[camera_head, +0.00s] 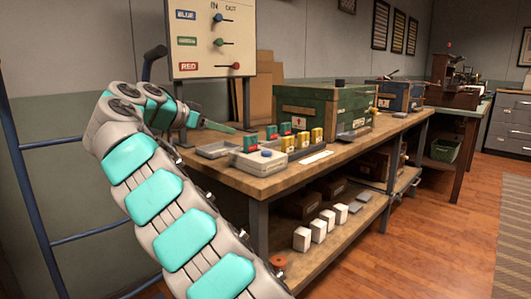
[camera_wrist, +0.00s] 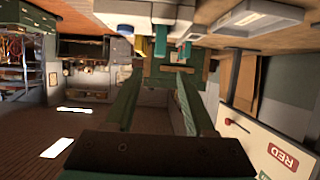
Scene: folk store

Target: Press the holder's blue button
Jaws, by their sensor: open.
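The holder (camera_head: 246,163) is a pale grey box near the front left of the wooden workbench, with a round blue button (camera_head: 266,153) on top. My gripper (camera_head: 221,124) reaches in from the left above the bench. It is up and to the left of the blue button, apart from it. In the wrist view my gripper's green fingers (camera_wrist: 155,78) are spread with nothing between them. That view is upside down, with pale boxes along its top edge.
A shallow grey tray (camera_head: 214,149) lies left of the holder. Green and yellow blocks (camera_head: 302,138) stand behind and right of it. A green chest (camera_head: 322,108) is farther back. A sign board (camera_head: 213,38) with coloured levers stands behind my gripper. White blocks (camera_head: 319,230) sit on the lower shelf.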

